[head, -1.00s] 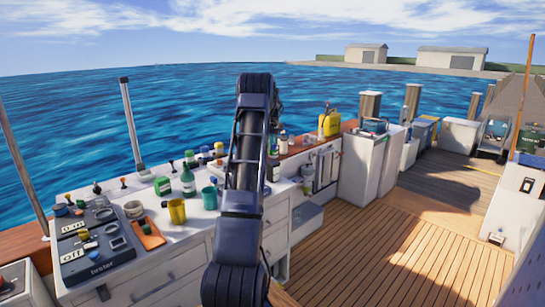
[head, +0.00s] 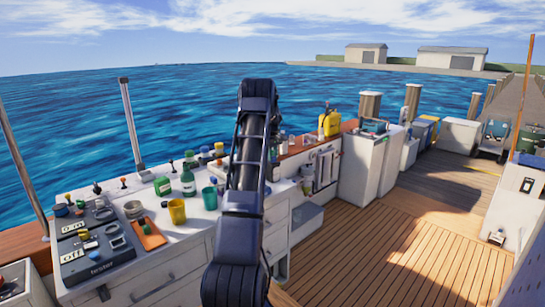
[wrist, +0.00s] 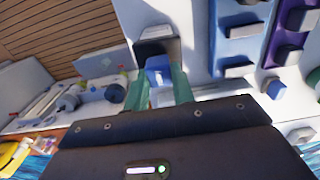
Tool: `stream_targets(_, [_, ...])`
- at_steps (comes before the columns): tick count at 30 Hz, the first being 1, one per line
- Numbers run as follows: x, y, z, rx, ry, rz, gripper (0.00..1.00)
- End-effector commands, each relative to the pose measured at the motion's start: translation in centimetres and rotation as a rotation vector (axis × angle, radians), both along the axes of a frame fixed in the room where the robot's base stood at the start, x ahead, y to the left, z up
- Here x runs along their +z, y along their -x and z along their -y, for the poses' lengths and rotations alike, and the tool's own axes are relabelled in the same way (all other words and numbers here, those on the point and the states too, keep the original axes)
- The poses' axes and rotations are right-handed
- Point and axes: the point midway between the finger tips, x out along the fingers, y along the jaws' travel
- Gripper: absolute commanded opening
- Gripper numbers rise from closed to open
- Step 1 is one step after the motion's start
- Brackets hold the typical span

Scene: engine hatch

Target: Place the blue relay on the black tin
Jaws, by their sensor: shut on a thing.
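In the wrist view the two green fingers of my gripper (wrist: 160,84) are shut on a small blue block, the blue relay (wrist: 158,66). Just beyond the relay is a dark square patch (wrist: 158,46) with a pale edge; I cannot tell whether it is the black tin. I also cannot tell whether the relay touches anything below it. In the head view my arm stands in front of the counter and hides the gripper and the relay. I cannot pick out the black tin for sure in the head view.
The white counter (head: 205,235) carries a dark tester (head: 95,243), an orange tray (head: 150,235), a yellow mug (head: 177,211), a teal cup (head: 210,197) and several bottles and jars. A yellow can (head: 329,122) stands farther back. The wooden deck (head: 385,260) at right is largely clear.

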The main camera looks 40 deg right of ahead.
Motion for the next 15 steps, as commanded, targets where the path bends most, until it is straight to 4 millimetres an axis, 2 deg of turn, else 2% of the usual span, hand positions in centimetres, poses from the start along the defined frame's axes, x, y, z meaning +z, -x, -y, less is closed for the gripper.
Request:
stream_targets(2, [-0.23,0.00,-0.01,0.000,0.000,0.000,0.02])
stream_targets(3, [-0.18,0.00,0.00,0.000,0.000,0.000,0.32])
stream_targets(5, [-0.17,0.00,0.00,0.000,0.000,0.000,0.44])
stream_targets(15, [0.02,-0.01,0.00,0.000,0.000,0.000,0.46])
